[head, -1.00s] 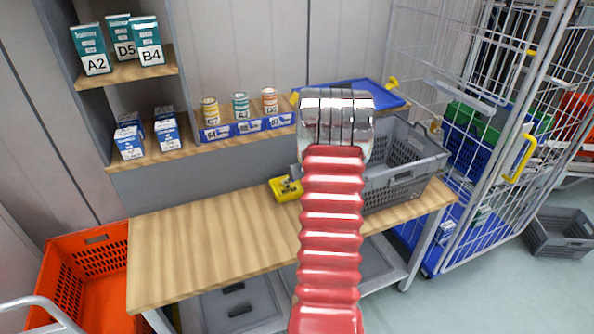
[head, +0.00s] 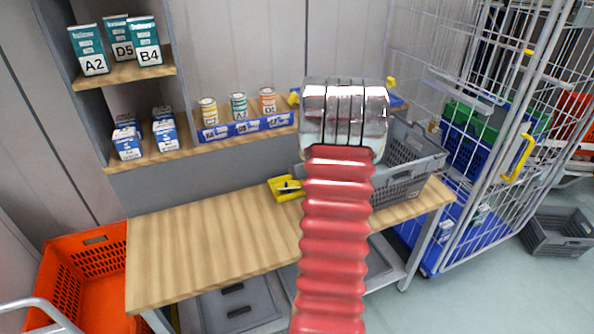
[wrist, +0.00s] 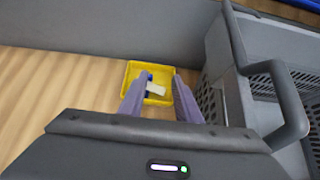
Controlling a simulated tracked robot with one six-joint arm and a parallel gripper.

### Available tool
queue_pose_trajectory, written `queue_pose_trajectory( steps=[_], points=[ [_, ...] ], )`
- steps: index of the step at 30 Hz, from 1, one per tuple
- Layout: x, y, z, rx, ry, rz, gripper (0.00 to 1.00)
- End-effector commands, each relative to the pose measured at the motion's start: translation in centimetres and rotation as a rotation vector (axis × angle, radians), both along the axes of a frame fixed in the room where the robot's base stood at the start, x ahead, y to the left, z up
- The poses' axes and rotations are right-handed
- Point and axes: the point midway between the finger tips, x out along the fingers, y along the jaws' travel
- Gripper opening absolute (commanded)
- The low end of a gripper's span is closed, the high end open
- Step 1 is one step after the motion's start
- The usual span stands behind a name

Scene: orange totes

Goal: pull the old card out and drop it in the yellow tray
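The yellow tray (wrist: 151,72) stands on the wooden bench against the grey back panel. It also shows in the head view (head: 274,190), just left of my arm. A small white card (wrist: 156,89) shows over the tray in the wrist view, between my fingers. It looks to lie in the tray near the left finger, clear of the right one. My gripper (wrist: 162,84) is open above the tray, its purple fingers apart. In the head view my arm hides most of the gripper.
A grey crate (wrist: 222,50) stands on the bench close to the right of my gripper. A blue rail of labelled card holders (head: 245,128) with several cans runs along the shelf behind. The bench's left part (head: 190,250) is clear. A wire cage (head: 500,180) stands at the right.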

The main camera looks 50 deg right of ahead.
Motion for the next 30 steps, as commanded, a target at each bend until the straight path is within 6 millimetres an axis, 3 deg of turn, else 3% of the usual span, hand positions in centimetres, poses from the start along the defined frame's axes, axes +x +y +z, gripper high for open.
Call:
queue_pose_trajectory(
  steps=[18, 30],
  points=[
    [-5.3, 3.1, 4.7, -0.002, 0.0, 0.0, 0.3],
    [-5.8, 3.5, 5.1, 0.001, 0.001, 0.0, 0.3]
  ],
)
